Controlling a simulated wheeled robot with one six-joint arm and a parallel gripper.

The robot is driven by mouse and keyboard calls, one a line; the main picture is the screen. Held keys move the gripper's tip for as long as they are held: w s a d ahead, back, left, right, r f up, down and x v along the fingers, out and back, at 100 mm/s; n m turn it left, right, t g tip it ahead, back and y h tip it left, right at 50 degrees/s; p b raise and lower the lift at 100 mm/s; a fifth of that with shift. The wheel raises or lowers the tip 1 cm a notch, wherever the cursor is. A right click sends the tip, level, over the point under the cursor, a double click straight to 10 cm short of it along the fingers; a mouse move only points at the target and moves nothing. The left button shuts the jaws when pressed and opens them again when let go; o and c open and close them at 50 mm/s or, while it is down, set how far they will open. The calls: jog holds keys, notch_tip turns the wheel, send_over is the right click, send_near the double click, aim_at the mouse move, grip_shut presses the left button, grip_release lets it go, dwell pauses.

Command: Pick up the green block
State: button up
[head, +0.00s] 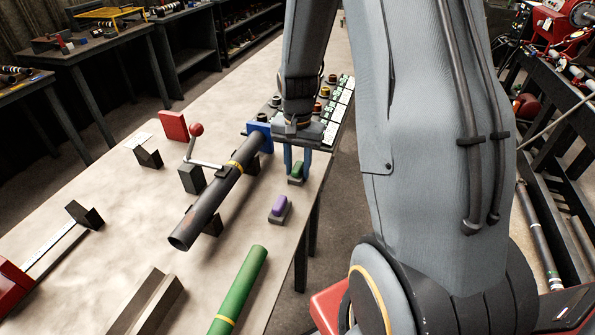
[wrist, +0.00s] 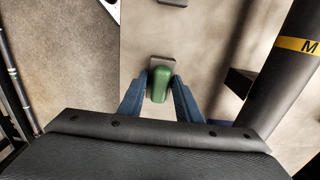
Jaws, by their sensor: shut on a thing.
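The green block (head: 297,170) sits at its small grey holder (head: 295,182) near the right edge of the table. In the wrist view the green block (wrist: 160,84) stands between the two blue fingers of my gripper (wrist: 160,90), which is shut on it. The grey holder (wrist: 161,62) shows just beyond the block. In the head view my gripper (head: 297,162) reaches down over the block from above and hides part of it. I cannot tell whether the block is clear of the holder.
A purple block (head: 279,204) on a similar holder lies nearer on the table (head: 130,215). A dark shaft with a yellow band (head: 208,208) lies left of my gripper, close by. A green shaft (head: 240,285) lies in front. A red-knobbed lever (head: 196,130) stands further left.

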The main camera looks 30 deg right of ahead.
aim_at(298, 165)
notch_tip(298, 165, up, 10)
jog(key=shift+r+b, duration=0.1)
jog(key=shift+b, duration=0.95)
